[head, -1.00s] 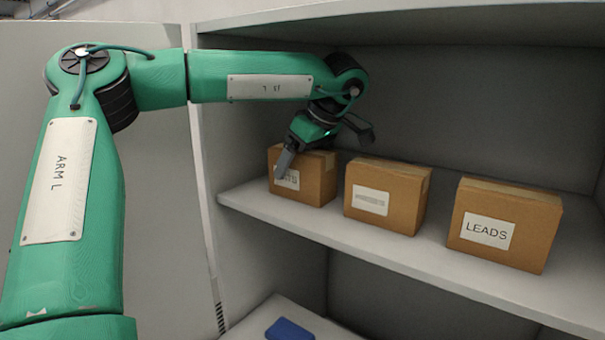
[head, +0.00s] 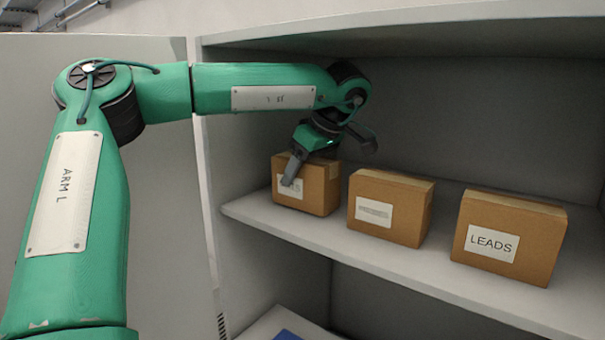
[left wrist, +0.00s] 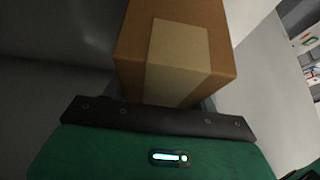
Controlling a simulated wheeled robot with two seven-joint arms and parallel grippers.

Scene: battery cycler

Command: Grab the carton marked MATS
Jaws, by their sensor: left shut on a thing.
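The left-most carton (head: 322,190) is a brown box on the shelf. The other finger is hidden in the head view. In the left wrist view the carton's taped top (left wrist: 178,55) lies just beyond my gripper's dark palm edge. The carton appears to rest on the shelf. My right gripper is not in view.
A middle carton (head: 408,212) with an unreadable label stands just right of the held one, with a narrow gap. A carton marked LEADS (head: 524,240) stands further right. The shelf (head: 345,242) has a wall on its left and a panel above. A blue object (head: 286,336) lies below.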

